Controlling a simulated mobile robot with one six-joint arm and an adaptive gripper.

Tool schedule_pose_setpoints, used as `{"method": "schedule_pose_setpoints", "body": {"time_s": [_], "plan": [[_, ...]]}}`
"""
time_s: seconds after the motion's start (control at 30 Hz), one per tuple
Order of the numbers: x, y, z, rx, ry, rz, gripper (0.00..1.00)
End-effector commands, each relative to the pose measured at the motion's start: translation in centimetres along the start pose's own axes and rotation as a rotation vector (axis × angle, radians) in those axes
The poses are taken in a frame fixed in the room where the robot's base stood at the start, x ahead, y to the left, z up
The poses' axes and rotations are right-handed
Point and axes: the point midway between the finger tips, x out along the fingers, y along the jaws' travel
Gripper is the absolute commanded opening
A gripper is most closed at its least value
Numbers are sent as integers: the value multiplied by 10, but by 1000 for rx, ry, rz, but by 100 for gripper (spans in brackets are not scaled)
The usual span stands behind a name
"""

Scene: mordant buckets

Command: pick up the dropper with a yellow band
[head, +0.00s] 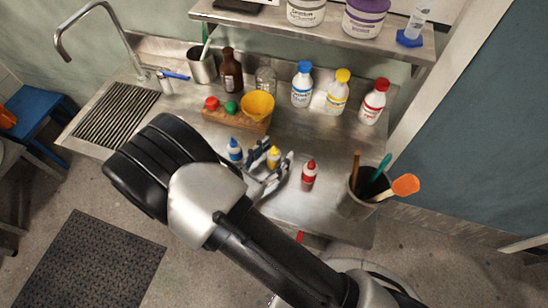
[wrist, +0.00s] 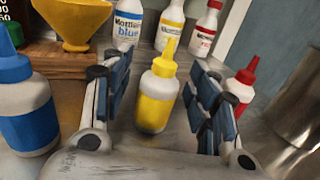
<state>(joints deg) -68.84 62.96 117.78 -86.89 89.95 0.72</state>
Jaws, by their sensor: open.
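The dropper with a yellow band (wrist: 157,97) stands upright on the metal counter, with a white shoulder and a yellow pointed cap. In the wrist view it is between the two fingers of my gripper (wrist: 157,105), which is open, with a gap on both sides of the dropper. In the head view the dropper (head: 273,157) shows beside my gripper (head: 270,172), partly hidden by it. A blue-banded dropper (wrist: 24,108) stands to the left. A red-banded dropper (wrist: 241,86) stands to the right, partly behind the right finger.
Large blue, yellow and red bottles (head: 336,92) stand at the back. A wooden block (head: 238,121) holds a yellow funnel (head: 258,104). A metal cup (head: 360,195) with utensils stands at the right. A shelf (head: 320,32) hangs above the counter.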

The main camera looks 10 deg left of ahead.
Motion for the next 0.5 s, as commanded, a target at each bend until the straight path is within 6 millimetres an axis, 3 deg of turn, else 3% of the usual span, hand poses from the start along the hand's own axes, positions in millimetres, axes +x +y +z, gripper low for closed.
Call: {"method": "schedule_pose_setpoints", "body": {"time_s": [0.13,0.5], "plan": [[0,0,0,0,0,0,54],[0,0,0,0,0,0,29]]}}
